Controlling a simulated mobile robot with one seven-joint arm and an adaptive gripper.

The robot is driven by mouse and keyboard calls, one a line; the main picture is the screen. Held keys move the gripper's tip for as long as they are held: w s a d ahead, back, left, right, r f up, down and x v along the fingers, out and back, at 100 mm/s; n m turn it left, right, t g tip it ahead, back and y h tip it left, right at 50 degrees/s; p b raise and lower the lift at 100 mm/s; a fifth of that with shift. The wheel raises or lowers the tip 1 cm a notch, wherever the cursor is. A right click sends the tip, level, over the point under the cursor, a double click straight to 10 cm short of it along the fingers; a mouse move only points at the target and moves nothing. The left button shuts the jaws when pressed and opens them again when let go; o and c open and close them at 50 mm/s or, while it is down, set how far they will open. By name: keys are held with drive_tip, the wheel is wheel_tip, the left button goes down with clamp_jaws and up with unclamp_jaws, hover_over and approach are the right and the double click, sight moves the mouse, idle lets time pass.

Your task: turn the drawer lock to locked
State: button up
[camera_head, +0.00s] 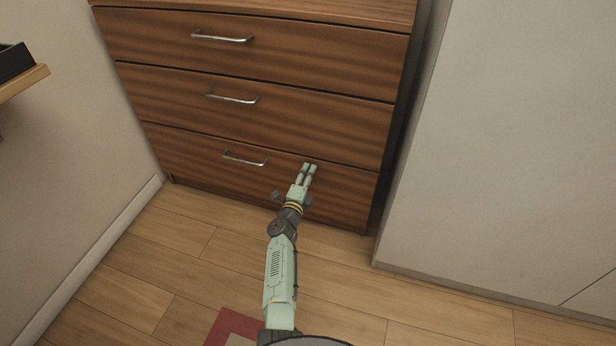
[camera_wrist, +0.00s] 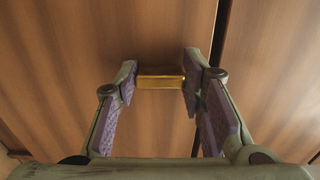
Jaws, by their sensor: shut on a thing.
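The drawer lock shows in the wrist view as a small brass-coloured turn piece (camera_wrist: 161,82) on the wooden drawer front. It lies crosswise between my two fingertips, and both fingers with purple pads touch its ends. My gripper (camera_head: 310,167) is shut on it. In the head view my gripper reaches the upper right part of the bottom drawer (camera_head: 200,156), to the right of that drawer's handle. There the lock is hidden behind my fingers. I cannot tell from these views whether the lock is at its locked position.
The dresser has three drawers with metal bar handles (camera_head: 232,97), and they look closed. A pale cabinet (camera_head: 520,130) stands close on the right. A shelf (camera_head: 22,80) juts from the left wall. The wooden floor (camera_head: 150,270) in front is mostly clear, with a red-edged rug (camera_head: 232,326) at the bottom.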

sight(311, 147)
drive_tip(key=o, duration=1.1)
drive_tip(key=shift+o, duration=0.2)
drive_tip(key=o, duration=0.4)
drive_tip(key=r, duration=1.1)
drive_tip(key=shift+a, duration=0.35)
drive_tip(key=shift+c, duration=0.2)
drive_tip(key=shift+d, duration=0.1)
drive_tip(key=c, duration=0.4)
drive_tip(key=shift+d+f, duration=0.2)
drive_tip(key=shift+f, duration=0.15)
